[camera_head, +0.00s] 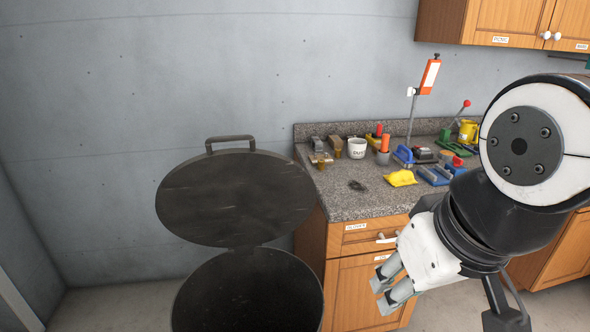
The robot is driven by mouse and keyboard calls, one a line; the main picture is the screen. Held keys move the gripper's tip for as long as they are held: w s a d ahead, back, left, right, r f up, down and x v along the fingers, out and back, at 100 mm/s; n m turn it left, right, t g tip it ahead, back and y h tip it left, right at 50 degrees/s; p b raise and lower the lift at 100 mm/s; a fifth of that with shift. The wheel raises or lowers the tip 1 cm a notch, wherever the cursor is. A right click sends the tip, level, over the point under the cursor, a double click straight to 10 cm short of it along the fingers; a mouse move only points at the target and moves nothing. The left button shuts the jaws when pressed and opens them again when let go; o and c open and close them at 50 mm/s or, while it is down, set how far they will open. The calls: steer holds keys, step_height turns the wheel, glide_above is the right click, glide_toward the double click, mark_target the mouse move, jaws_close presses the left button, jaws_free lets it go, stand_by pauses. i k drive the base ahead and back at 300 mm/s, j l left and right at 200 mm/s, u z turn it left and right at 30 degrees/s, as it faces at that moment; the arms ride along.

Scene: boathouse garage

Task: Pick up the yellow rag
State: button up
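The yellow rag (400,178) lies crumpled on the speckled grey countertop (345,204), close to its front edge. My gripper (383,291) is in front of the cabinet, lower than the countertop and nearer to me than the rag. Its two grey fingers point down and to the left, with a gap between their tips. I see nothing between them. The gripper is apart from the rag, and my arm covers the right part of the counter.
A large dark bin (247,293) with its round lid (235,198) raised stands left of the counter. A white mug (357,148), a blue tool (434,175) and several other tools crowd the counter behind and right of the rag. Wall cabinets (500,18) hang above.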

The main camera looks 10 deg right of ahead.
mark_target(401, 178)
steer(key=i+l, duration=0.15)
steer(key=l, duration=0.25)
steer(key=i+l, duration=0.2)
steer(key=l, duration=0.2)
steer(key=i+l, duration=0.15)
steer(key=l, duration=0.25)
steer(key=i+l, duration=0.1)
steer(key=i, duration=0.45)
steer(key=i+l, duration=0.15)
steer(key=i, duration=0.45)
steer(key=k+z, duration=0.05)
